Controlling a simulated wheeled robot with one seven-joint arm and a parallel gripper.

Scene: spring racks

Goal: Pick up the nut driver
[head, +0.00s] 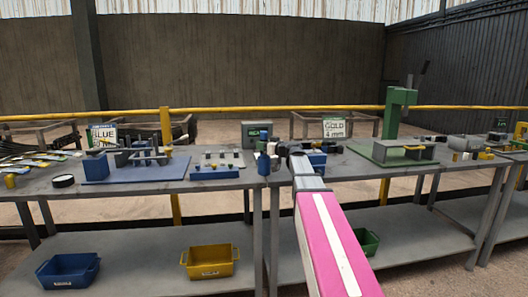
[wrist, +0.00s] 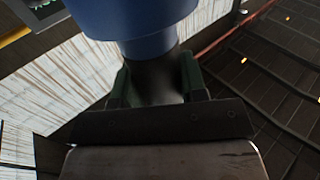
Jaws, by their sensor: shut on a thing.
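The nut driver (head: 264,166) appears as a blue, thick, cylindrical body held upright at the front edge of the middle table. In the wrist view its blue body (wrist: 140,25) fills the top, with a dark narrower part below it. My gripper (wrist: 155,85) is shut on that dark part, between two dark green finger pads. In the head view my gripper (head: 270,149) is at the end of my pink and white arm, small and partly hidden by the tool. I cannot tell whether the tool touches the table.
A green press (head: 397,120) stands on the right. Blue (head: 68,270), yellow (head: 210,261) and green (head: 367,243) bins are on the lower shelves. Signs stand behind.

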